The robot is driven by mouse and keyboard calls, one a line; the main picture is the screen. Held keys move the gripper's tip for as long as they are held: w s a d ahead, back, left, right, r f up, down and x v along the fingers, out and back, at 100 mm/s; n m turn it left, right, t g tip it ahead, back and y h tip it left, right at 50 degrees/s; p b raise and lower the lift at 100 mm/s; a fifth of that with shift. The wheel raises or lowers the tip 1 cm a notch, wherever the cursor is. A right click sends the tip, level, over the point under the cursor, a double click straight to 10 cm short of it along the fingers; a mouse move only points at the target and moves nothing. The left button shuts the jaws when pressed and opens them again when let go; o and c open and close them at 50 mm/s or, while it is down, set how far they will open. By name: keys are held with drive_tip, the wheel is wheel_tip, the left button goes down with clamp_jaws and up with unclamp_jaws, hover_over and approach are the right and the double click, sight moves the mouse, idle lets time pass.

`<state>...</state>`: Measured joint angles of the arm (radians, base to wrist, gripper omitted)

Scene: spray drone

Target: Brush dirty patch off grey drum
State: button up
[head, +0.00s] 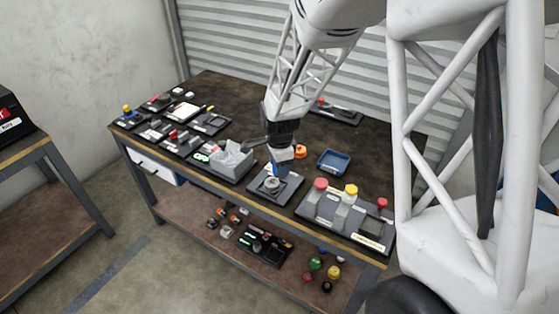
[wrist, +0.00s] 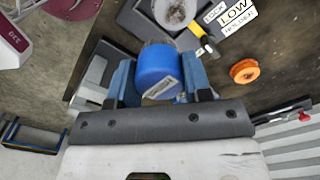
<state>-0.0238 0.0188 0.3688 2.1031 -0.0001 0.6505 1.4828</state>
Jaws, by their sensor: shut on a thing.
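My gripper (head: 280,158) points down over a dark station plate (head: 262,192) near the front of the bench. In the wrist view its blue fingers (wrist: 160,82) are shut on a blue cylindrical thing (wrist: 157,68) with a pale label; I take it for the brush. A dark grey edge shows at its far end; bristles are not clear. A round grey piece (wrist: 174,12), likely the grey drum, lies just beyond the blue thing, cut by the frame's top. Its face looks speckled; I cannot tell the dirty patch.
An orange ring (wrist: 245,71) lies on the bench near the gripper, and a blue tray (head: 333,162) is right of it. A panel with red and yellow knobs (head: 345,215) stands to the right. A grey box (head: 228,160) stands to the left. Several small stations fill the left end.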

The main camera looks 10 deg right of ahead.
sight(272, 182)
wheel_tip(272, 182, down, 5)
drive_tip(key=shift+w+a+f, duration=0.3)
drive_tip(key=shift+w+a, duration=0.2)
drive_tip(key=shift+c, duration=0.2)
drive_tip(key=shift+w+a+r, duration=0.15)
drive_tip(key=shift+w+a, duration=0.4)
drive_tip(key=shift+w, duration=0.05)
drive_tip(key=shift+w+a, duration=1)
drive_tip(key=shift+s+d, duration=2.15)
drive_tip(key=shift+a+r, duration=0.1)
drive_tip(key=shift+r, duration=3.9)
drive_tip(key=shift+f, duration=0.2)
